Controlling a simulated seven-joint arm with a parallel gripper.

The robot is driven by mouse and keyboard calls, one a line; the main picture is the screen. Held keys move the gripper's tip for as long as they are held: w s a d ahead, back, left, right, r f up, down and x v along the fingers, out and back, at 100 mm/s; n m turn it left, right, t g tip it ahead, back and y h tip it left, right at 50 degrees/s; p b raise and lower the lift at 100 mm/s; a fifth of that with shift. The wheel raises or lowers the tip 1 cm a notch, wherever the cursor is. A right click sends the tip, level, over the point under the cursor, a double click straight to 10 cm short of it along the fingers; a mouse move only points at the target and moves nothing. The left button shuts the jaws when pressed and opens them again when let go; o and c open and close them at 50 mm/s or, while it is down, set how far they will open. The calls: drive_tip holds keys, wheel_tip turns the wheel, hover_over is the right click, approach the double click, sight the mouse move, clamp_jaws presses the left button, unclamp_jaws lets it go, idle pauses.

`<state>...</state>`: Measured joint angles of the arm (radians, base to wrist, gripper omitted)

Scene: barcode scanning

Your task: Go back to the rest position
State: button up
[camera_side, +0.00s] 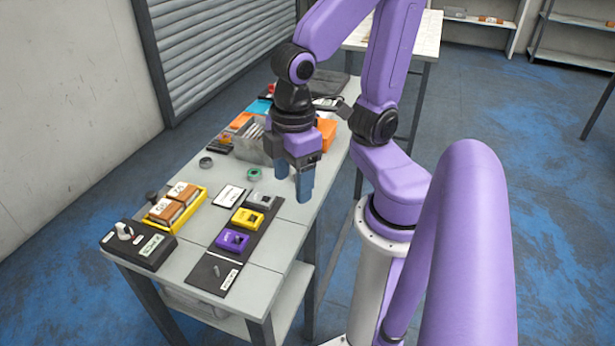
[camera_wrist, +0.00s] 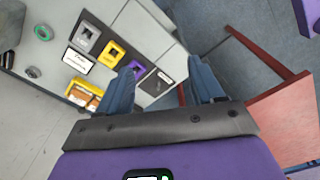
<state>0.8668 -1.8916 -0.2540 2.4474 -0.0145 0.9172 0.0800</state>
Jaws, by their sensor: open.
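My gripper (camera_side: 293,187) hangs over the right edge of the grey table (camera_side: 282,232), fingers pointing down, open with nothing between them. In the wrist view my gripper (camera_wrist: 164,66) shows two blue-grey fingers standing apart, with the table edge and floor beyond. On the table a grey unit (camera_side: 262,202), a yellow unit (camera_side: 248,219) and a purple unit (camera_side: 232,241) sit in a row on a dark mat, apart from the fingers. The left finger partly covers the purple unit in the wrist view.
A yellow tray (camera_side: 203,197) holds brown boxes beside a black device with a display (camera_side: 151,246). A white card (camera_side: 228,196), green ring (camera_side: 254,174) and dark ring (camera_side: 206,162) lie nearby. A grey bin (camera_side: 249,152) and orange box (camera_side: 327,131) stand behind my gripper.

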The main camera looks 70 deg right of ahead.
drive_tip(key=shift+s+d+f+n, duration=0.1)
drive_tip(key=shift+s+d+n, duration=0.1)
drive_tip(key=shift+s+n, duration=0.35)
drive_tip(key=shift+s+d+f+n, duration=0.1)
drive_tip(key=shift+s+d+n, duration=0.15)
drive_tip(key=shift+s, duration=0.5)
idle(0.4)
